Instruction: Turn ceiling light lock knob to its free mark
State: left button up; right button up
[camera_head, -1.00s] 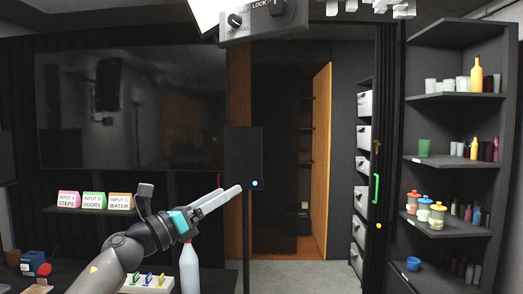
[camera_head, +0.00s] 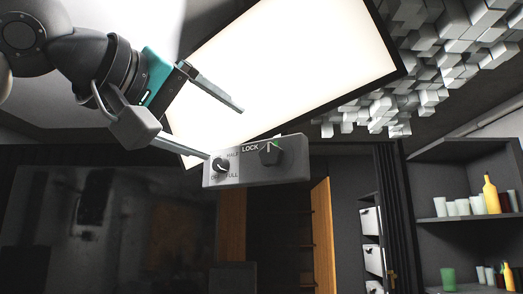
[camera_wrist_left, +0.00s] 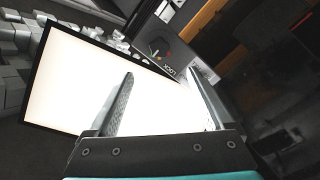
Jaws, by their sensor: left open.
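The lock knob (camera_head: 270,153) is a dark knob beside the word LOCK on a grey control box (camera_head: 292,170) below the lit ceiling panel (camera_head: 300,65). A small green mark shows at the knob's upper edge; its exact setting is too small to tell. In the left wrist view, the box (camera_wrist_left: 147,38) lies past the fingertips, with small green and red marks by the knob. My left gripper (camera_head: 226,132) is open and empty, left of the lock knob and apart from it. Its lower finger is near the dimmer knob (camera_head: 220,165). My right gripper is not in view.
The dimmer knob has HALF and FULL labels. Grey ceiling blocks (camera_head: 440,50) hang to the right of the panel. A dark shelf (camera_head: 465,218) with bottles and cups stands at the right. The space below the box is open.

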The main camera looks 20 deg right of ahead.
aim_at(269, 155)
pick_arm(q)
jog(key=p+x, duration=0.5)
jog(key=x, duration=0.9)
jog(key=shift+d, duration=0.15)
jog(key=shift+w+d+p, duration=0.25)
jog(key=shift+d+p, duration=0.05)
grip_shut()
